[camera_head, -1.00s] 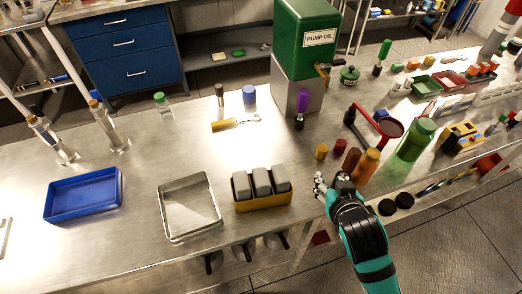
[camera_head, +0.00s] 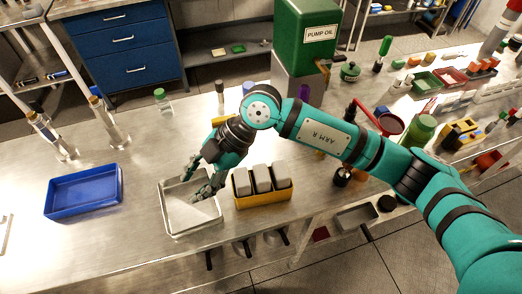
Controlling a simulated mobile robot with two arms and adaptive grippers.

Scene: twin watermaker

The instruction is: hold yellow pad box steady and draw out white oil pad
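The yellow pad box (camera_head: 264,201) stands on the steel bench, right of the shallow metal tray (camera_head: 216,229). Several pale grey-white pads (camera_head: 263,179) stand upright in a row in the box. My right arm reaches over the bench from the lower right, passing behind and above the box. My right gripper (camera_head: 193,187) points down over the metal tray, left of the box, with its fingers spread and nothing visible between them. I cannot tell whether the fingertips touch the tray. My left gripper is not in view.
A blue tray (camera_head: 84,193) sits to the left with clear bench around it. A green pump oil container (camera_head: 302,35) stands behind my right arm. A clear bottle with a green cap (camera_head: 162,104) is at the back. The bench's front edge runs just below the box.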

